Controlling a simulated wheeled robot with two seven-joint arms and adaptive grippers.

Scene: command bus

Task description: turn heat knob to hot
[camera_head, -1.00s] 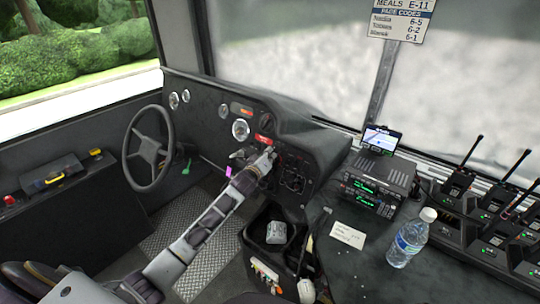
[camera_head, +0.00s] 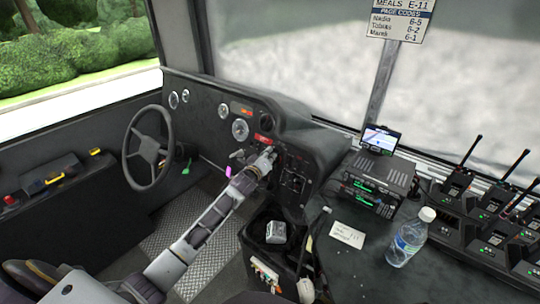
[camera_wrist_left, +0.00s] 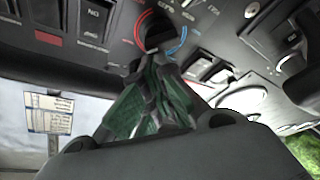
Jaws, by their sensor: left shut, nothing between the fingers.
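The heat knob (camera_wrist_left: 158,38) is a dark round knob on the dash panel, with a red arc on one side and a blue arc on the other in the left wrist view. My left gripper (camera_wrist_left: 160,62) is shut, with its fingertips right at the knob, covering part of it. I cannot tell whether the tips touch it, and the knob's pointer is hidden. In the head view my left gripper (camera_head: 266,158) reaches the dash panel right of the steering wheel, and the knob is hidden behind it. My right gripper is not in view.
The steering wheel (camera_head: 148,148) stands left of my arm. Rocker switches (camera_wrist_left: 95,18) sit beside the knob. A radio (camera_head: 378,183), a water bottle (camera_head: 408,238) and a note (camera_head: 347,235) are on the right console. A dark bin (camera_head: 272,262) stands below the dash.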

